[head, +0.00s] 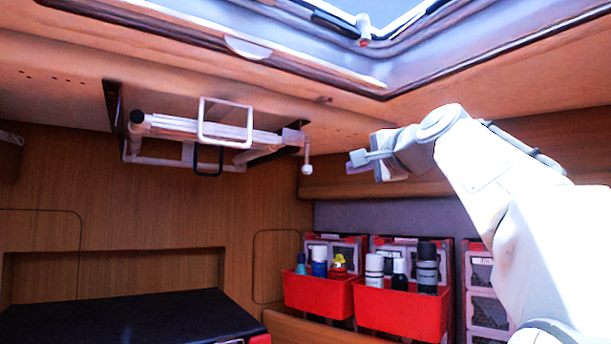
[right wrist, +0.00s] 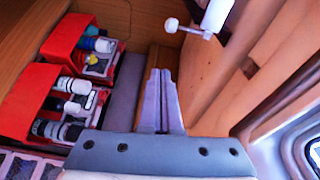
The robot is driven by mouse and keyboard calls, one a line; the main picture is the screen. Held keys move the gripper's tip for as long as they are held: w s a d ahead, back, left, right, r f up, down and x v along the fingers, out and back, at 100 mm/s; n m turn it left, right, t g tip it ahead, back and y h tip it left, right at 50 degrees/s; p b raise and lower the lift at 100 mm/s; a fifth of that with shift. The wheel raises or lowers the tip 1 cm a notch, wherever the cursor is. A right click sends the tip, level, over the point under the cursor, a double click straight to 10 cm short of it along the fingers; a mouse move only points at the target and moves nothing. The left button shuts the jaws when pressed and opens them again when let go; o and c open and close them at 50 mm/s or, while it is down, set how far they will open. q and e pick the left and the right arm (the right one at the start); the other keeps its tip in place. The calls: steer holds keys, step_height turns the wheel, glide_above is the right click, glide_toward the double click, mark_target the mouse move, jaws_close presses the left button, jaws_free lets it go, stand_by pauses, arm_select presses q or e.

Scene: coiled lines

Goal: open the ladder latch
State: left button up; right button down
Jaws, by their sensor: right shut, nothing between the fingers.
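The folded ladder (head: 190,126) hangs level under the ceiling, with white tubes, a white square loop and a black loop. At its right end a small latch arm with a round white knob (head: 306,169) hangs down. The knob also shows in the right wrist view (right wrist: 171,25), at the end of a thin rod beside a white tube. My right gripper (head: 353,159) is to the right of the knob, apart from it and at about its height in the head view. Its fingers (right wrist: 160,73) are shut and empty. My left gripper is out of view.
Red bins (head: 400,312) with bottles and cans hang on the wall below right. A dark-topped surface (head: 125,318) lies at lower left. A roof hatch (head: 385,12) opens above. The space between gripper and knob looks clear.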

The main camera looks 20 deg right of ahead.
steer(key=shift+s+d+r+t, duration=0.35)
steer(key=shift+d+r, duration=0.1)
steer(key=shift+r, duration=0.3)
steer(key=w+a+p, duration=0.4)
steer(key=w+p, duration=0.3)
steer(key=w, duration=0.3)
steer(key=shift+w+a+p, duration=0.2)
steer(key=shift+w+p, duration=0.1)
steer(key=shift+w, duration=0.1)
steer(key=shift+d+f, duration=0.1)
